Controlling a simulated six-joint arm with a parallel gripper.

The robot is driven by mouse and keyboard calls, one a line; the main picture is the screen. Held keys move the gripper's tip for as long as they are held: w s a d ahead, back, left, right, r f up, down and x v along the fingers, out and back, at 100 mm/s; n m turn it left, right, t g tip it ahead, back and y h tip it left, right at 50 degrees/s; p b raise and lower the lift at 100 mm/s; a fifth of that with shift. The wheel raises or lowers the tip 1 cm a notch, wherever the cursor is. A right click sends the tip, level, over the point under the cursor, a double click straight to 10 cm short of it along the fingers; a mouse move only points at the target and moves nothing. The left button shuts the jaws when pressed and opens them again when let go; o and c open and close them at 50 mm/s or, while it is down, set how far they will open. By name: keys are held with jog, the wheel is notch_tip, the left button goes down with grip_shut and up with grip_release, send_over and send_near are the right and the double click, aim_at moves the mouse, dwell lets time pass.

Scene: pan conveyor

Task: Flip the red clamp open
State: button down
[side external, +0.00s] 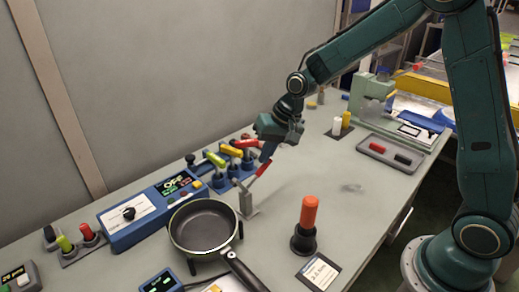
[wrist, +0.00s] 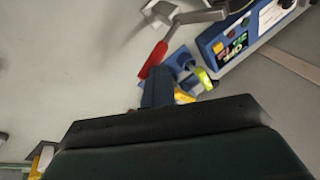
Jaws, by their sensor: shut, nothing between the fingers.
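The red clamp's handle (side external: 264,168) slants up to the right from its grey metal base (side external: 246,203) on the table. My gripper (side external: 268,151) is shut and empty, pointing down with its fingertips at the upper end of the red handle. In the wrist view, the red handle (wrist: 152,60) lies just beyond the shut fingertips (wrist: 157,74) and joins a grey metal lever (wrist: 188,18). I cannot tell whether the fingers touch the handle.
A black pan (side external: 203,228) stands left of the clamp. Behind are a blue control box (side external: 150,212) and a row of coloured-handled levers (side external: 228,160). An orange-topped knob (side external: 308,215) stands in front. The table right of the clamp is largely clear.

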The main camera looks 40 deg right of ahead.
aim_at(260, 168)
jog(key=shift+s+d+f, duration=0.1)
jog(key=shift+d+f, duration=0.15)
jog(key=shift+a+r, duration=0.2)
jog(key=shift+r, duration=0.2)
jog(key=a+r, duration=0.1)
jog(key=w+r, duration=0.1)
jog(key=r, duration=0.1)
jog(key=shift+a, duration=0.4)
jog(key=d+v, duration=0.2)
jog(key=v, duration=0.8)
jog(key=shift+f, duration=0.35)
jog(key=shift+s+r, duration=0.1)
jog(key=shift+s, duration=0.05)
